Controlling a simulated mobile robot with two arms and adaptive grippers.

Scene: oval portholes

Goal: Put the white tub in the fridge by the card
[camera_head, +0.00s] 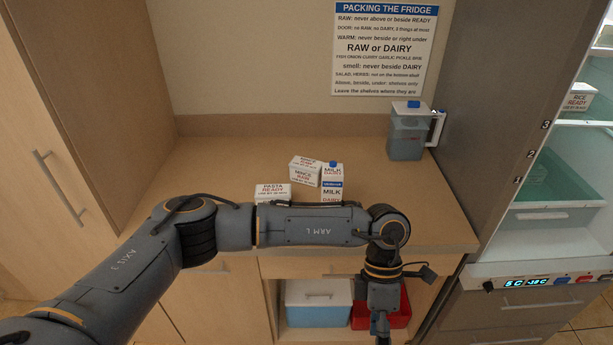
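Several white containers stand together on the counter. One low white tub (271,193) is labelled PASTA READY and is partly hidden behind my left arm. A white box (304,172) reads MINCE RAW, with a similar lid behind it. A milk carton (332,170) with a blue cap reads DAIRY, and a second MILK DAIRY carton (332,194) is in front. The card (384,48) on the wall is headed PACKING THE FRIDGE. The fridge (560,190) at the right is open. My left gripper (382,335) points down in front of the counter, its fingers unclear. My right gripper is out of view.
A jug (408,131) with a blue lid stands at the counter's back right. In the fridge are a RICE READY tub (578,97), a green drawer (553,205) and shelf marks 1 to 3. A blue cooler (318,305) and a red box (396,312) sit below. The counter's left is clear.

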